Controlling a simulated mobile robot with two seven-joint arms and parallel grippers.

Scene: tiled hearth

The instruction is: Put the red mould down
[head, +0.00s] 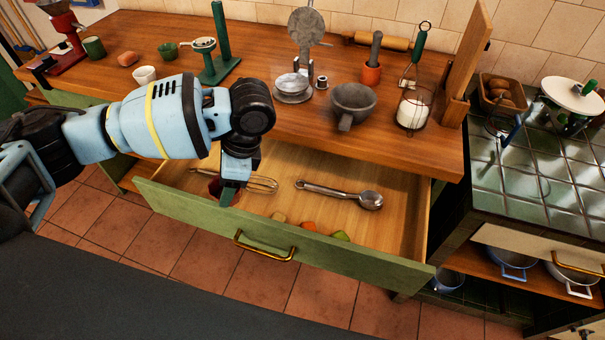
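A dark red thing (214,187), probably the red mould, shows beside my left gripper at the left end of the open drawer (405,222). The gripper and arm hide most of it. My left gripper (229,193) points down into the drawer, close to the red thing. I cannot tell whether its fingers are closed on it, or whether the red thing touches the drawer floor. My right gripper is not in view.
In the drawer lie a whisk (262,184), a ladle (345,194) and small tan (279,216), orange (309,226) and green (341,236) pieces near the front. The middle floor is partly clear. The counter (290,128) above holds a grey mortar (352,102).

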